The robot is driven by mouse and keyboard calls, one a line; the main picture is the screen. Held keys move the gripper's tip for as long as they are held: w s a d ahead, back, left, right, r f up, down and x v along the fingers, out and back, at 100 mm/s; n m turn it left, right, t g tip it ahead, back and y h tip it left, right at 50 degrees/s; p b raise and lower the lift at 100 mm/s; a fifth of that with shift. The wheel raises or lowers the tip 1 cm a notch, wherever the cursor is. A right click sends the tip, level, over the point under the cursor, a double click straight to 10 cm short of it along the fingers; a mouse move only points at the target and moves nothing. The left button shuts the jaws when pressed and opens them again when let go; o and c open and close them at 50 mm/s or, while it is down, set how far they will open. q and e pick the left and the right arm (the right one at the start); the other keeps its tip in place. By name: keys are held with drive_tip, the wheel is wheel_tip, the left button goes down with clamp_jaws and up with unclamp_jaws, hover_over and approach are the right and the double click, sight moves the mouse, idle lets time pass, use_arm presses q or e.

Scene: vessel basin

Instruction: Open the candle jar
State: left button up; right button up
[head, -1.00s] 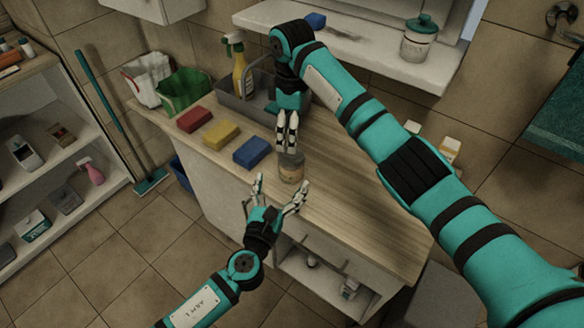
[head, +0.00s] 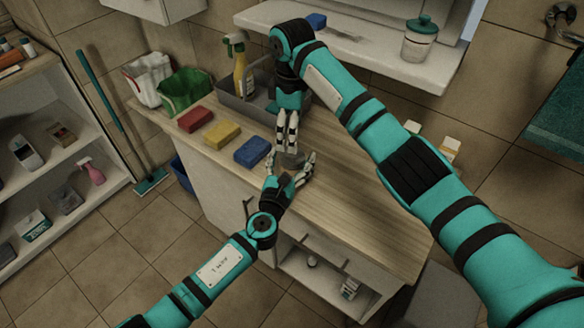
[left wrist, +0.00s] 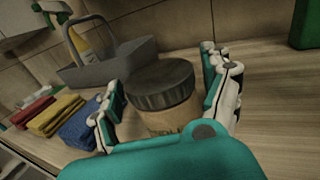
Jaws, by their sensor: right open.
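The candle jar (head: 289,163) stands upright on the wooden counter, partly hidden by my grippers. In the left wrist view it shows a dark, ridged round lid (left wrist: 160,84) seated on an amber-brown body with a label (left wrist: 172,118). My left gripper (head: 290,158) has its fingers spread on either side of the jar; in the left wrist view a gap shows between the right finger and the jar. My right gripper (head: 287,146) points down from above, open, with its fingertips close over or behind the lid. I cannot tell whether they touch it.
The counter (head: 370,225) is clear to the right. A shelf (head: 370,50) hangs above.

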sight(292, 156)
use_arm(q)
clamp_jaws()
use_arm(e)
drive_tip(key=shift+c, duration=0.9)
drive_tip(key=m, duration=0.6)
drive_tip(key=shift+m, duration=0.4)
drive_tip(key=m, duration=1.9)
drive_tip(key=shift+m, duration=0.4)
drive_tip(key=m, duration=0.4)
drive_tip(key=shift+f+m, duration=0.1)
drive_tip(key=shift+m, duration=0.3)
drive_tip(key=shift+f, duration=0.25)
wheel_tip(292, 156, down, 7)
drive_tip(key=shift+f, duration=0.2)
drive_tip(key=shift+c, duration=0.4)
